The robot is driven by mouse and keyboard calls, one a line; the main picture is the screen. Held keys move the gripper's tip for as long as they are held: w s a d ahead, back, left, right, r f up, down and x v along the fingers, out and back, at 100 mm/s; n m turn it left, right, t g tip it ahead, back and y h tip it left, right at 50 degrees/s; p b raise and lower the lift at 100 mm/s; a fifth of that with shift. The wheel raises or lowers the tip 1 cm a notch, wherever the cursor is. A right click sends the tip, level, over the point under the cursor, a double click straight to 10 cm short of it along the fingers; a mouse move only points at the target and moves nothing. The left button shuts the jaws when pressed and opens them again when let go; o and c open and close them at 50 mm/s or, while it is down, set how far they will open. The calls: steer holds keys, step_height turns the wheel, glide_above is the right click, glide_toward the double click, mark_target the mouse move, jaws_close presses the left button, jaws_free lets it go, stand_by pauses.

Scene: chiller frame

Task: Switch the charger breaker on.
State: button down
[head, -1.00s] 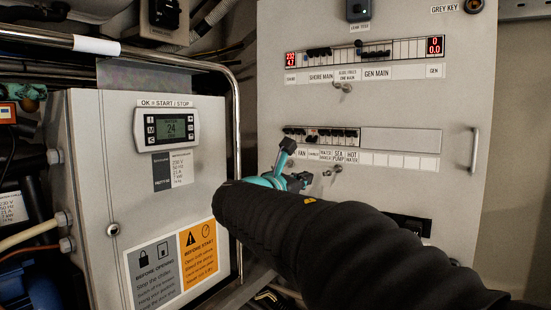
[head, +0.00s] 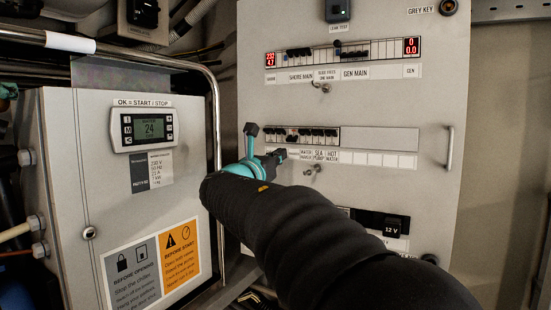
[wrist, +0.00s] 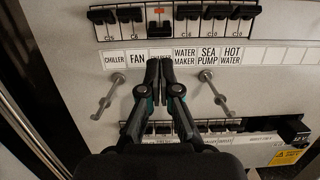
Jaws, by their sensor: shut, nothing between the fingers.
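The charger label (wrist: 173,58) is partly hidden by my fingers. My gripper (wrist: 160,62) is shut and empty, its fingertips over the label strip just below the charger breaker. In the head view my gripper (head: 281,154) is in front of the label strip; whether it touches the panel I cannot tell.
The fan breaker (wrist: 131,15) and water maker breaker (wrist: 188,13) flank the charger breaker closely, levers up. A chiller box (head: 95,170) and rail (head: 216,110) stand left.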

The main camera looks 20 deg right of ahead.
mark_target(294, 144)
steer(key=shift+x, duration=2.9)
steer(key=shift+d, duration=0.1)
steer(key=shift+r+p, duration=0.3)
steer(key=shift+p, duration=0.55)
steer(key=shift+f+y, duration=0.1)
steer(key=shift+y, duration=0.2)
steer(key=shift+s+p, duration=0.1)
steer(key=shift+p, duration=0.25)
